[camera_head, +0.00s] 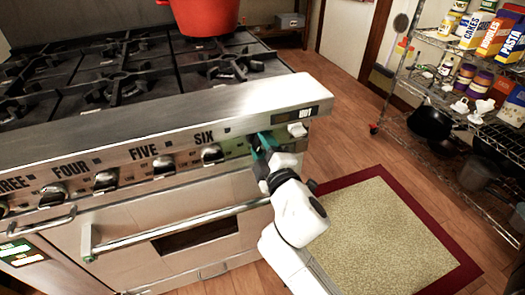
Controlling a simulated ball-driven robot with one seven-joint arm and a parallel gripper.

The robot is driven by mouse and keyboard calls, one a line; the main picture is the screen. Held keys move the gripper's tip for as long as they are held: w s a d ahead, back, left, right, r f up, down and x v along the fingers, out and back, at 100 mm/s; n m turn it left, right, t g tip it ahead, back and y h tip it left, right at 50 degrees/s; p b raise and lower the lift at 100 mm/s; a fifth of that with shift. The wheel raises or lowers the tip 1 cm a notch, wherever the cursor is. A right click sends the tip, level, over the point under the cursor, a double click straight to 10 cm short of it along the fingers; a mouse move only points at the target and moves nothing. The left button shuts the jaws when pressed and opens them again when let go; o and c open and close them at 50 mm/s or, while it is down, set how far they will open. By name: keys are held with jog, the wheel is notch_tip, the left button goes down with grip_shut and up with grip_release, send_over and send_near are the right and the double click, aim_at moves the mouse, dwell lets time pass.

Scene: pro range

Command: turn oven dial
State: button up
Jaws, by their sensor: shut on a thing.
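The oven (180,215) has a steel front panel with a row of metal dials under the labels FOUR, FIVE and SIX. The dial under SIX (212,154) and the dial under FIVE (163,165) show clearly. My gripper (262,143), with teal fingers, is at the panel to the right of SIX, below the small display (306,114). It is shut on the oven dial there, which the fingers mostly hide. A light knob (297,130) sits just right of my gripper.
The oven door handle (170,231) sticks out below the dials, close to my arm. A red pot (205,15) stands on the cooktop (75,95). A rug (385,235) lies on the floor at right. A wire shelf (455,110) with pans and food boxes stands far right.

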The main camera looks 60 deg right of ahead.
jog(key=shift+f+m+b, duration=0.2)
jog(key=shift+m+b, duration=1.75)
jog(key=shift+m, duration=1.85)
jog(key=shift+w, duration=0.1)
jog(key=o, duration=1.1)
jog(key=shift+c, duration=0.2)
jog(key=b+v, duration=0.1)
jog(key=v, duration=1)
